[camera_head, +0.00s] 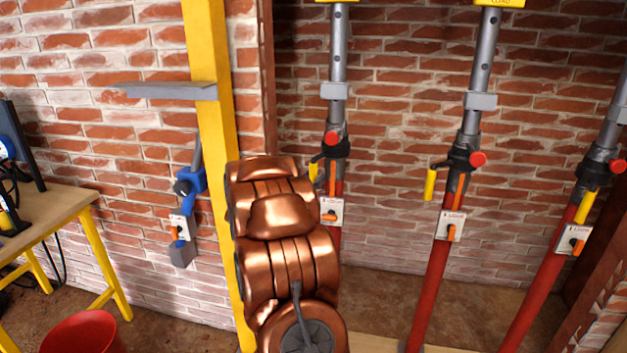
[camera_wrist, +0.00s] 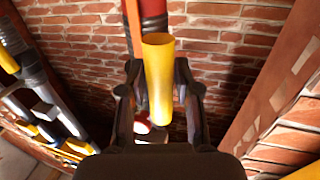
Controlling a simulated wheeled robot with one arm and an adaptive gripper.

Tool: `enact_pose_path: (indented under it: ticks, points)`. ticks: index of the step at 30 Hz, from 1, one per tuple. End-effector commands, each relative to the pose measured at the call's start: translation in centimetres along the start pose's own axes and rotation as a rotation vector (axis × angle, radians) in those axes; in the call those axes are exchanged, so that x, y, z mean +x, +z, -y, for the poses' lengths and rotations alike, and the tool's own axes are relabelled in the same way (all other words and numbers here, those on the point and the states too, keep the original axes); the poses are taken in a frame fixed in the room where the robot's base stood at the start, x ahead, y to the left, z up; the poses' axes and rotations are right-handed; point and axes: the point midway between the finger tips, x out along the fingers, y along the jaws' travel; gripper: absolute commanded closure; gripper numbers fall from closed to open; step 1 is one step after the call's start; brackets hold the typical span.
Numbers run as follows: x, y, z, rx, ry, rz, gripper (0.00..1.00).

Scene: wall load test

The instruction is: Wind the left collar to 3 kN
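The left collar (camera_head: 335,146) is dark, with a red knob, on the leftmost prop. Its yellow handle (camera_head: 313,172) shows only in part beside my copper arm. Below it is a white plate with an orange pointer (camera_head: 331,212); I cannot read its value. My gripper is hidden behind my arm in the head view. In the wrist view my gripper (camera_wrist: 157,70) has one dark finger on each side of a yellow handle (camera_wrist: 159,85). I cannot tell whether both fingers touch it. A red tube (camera_wrist: 153,8) stands behind.
The middle prop (camera_head: 428,270) and right prop (camera_head: 540,285) carry similar collars and yellow handles. A yellow post (camera_head: 212,120) with a grey shelf (camera_head: 170,91) stands left of my arm. A workbench (camera_head: 50,210) and red bucket (camera_head: 80,333) are at the far left.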

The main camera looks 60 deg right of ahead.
Motion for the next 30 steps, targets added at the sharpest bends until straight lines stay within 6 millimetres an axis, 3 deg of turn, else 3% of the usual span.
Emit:
enact_pose_path:
  ticks: [8, 30]
  points:
    - [-0.01, -0.01, 0.01, 0.0, 0.0, 0.0, 1.0]
    - [-0.96, 0.07, 0.9, 0.003, -0.057, -0.004, 1.0]
